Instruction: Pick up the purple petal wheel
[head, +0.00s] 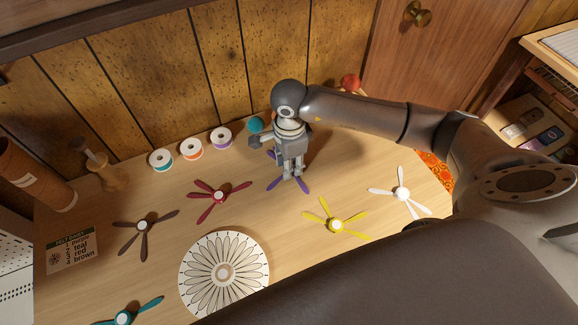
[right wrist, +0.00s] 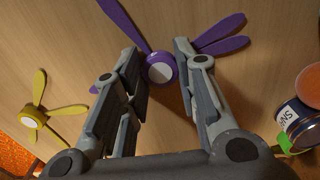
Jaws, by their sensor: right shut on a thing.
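The purple petal wheel (head: 304,186) lies below my right gripper (head: 291,176) near the back middle of the wooden table; the gripper and wrist hide much of it in the head view. In the right wrist view, its white-capped purple hub (right wrist: 160,68) sits between the two fingertips, with petals spreading beyond them. The right gripper (right wrist: 161,62) is shut on the hub. I cannot tell whether the wheel is clear of the table. My left gripper is not in view.
Around it lie red (head: 219,196), brown (head: 144,225), teal (head: 124,317), yellow (head: 335,224) and white (head: 401,194) petal wheels. A round slotted disc (head: 190,285) lies at the front. Thread spools (head: 191,149) line the back. A card (head: 72,249) lies at left.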

